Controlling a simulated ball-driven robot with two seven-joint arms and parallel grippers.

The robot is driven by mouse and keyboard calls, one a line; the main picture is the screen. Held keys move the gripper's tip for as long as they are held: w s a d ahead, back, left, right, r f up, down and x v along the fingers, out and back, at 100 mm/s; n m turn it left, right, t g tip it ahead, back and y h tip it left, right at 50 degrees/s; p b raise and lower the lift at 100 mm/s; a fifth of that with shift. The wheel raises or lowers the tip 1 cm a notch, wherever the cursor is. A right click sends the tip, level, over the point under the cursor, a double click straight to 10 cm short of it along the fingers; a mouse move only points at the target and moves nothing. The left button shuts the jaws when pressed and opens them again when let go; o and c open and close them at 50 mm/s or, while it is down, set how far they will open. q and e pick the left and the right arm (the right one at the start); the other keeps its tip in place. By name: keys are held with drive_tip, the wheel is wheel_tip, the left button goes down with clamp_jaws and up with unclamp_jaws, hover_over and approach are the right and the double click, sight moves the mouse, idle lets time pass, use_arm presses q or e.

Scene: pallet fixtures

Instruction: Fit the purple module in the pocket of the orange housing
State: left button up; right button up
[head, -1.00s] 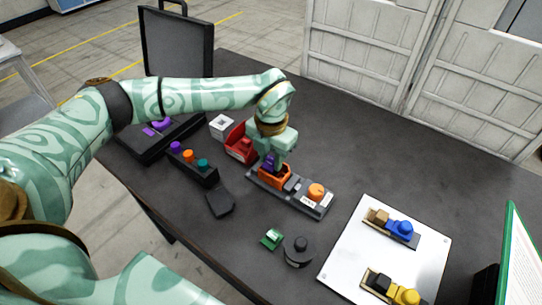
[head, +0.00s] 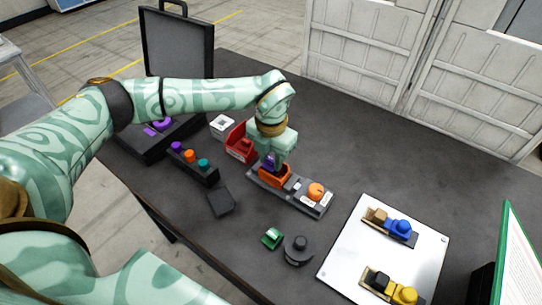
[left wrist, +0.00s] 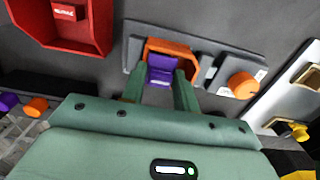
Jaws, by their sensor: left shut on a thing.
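The orange housing (head: 274,180) sits at the left part of a grey pallet (head: 318,208) on the dark table. The purple module (left wrist: 161,70) shows in the left wrist view between my left fingers, at the opening of the orange housing (left wrist: 168,46). My left gripper (head: 272,163) is shut on the module and points down over the housing. The module looks at least partly inside the pocket; its depth is hidden by the fingers and housing walls. My right gripper is not in view.
On the same pallet is an orange knob (head: 316,191). A red bin (head: 240,143) stands close behind-left. A black block with coloured knobs (head: 194,167), a green part (head: 271,238) and a white board (head: 345,245) lie around. The table behind right is clear.

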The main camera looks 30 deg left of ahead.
use_arm(q)
drive_tip(key=shift+s+f, duration=0.15)
drive_tip(key=o, duration=1)
drive_tip(key=shift+a, duration=0.1)
drive_tip(key=shift+c, duration=0.9)
drive_tip(key=shift+r, duration=0.2)
